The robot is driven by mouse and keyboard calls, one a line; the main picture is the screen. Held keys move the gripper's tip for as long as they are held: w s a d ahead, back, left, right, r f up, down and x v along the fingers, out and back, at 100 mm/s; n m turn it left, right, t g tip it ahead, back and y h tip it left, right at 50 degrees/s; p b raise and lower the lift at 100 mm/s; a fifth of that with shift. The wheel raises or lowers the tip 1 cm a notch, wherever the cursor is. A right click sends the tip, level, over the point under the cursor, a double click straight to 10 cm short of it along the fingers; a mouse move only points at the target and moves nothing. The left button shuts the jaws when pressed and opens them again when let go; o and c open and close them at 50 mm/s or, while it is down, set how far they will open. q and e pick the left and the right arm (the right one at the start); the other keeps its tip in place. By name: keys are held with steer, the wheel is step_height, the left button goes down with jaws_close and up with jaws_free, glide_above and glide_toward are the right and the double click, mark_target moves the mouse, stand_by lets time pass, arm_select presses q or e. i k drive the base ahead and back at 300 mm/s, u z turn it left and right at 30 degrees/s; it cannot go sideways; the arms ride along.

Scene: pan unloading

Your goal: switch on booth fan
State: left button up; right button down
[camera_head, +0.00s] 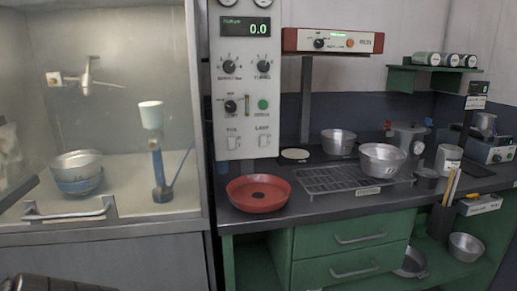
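The white control panel (245,105) hangs on the wall between the booth and the counter. The switch positions are too small to tell. The booth (120,130) is at the left, with a glass front and a handle (70,214) at its lower edge.
A red round pan (258,194) sits on the counter below the panel, near the front edge. A wire rack (340,180) with a metal bowl (382,160) is to its right. Green drawers (350,243) are under the counter. A dark shape (60,284) shows at the bottom left.

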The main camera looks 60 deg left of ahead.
mark_target(231, 141)
steer(key=u, duration=2.6)
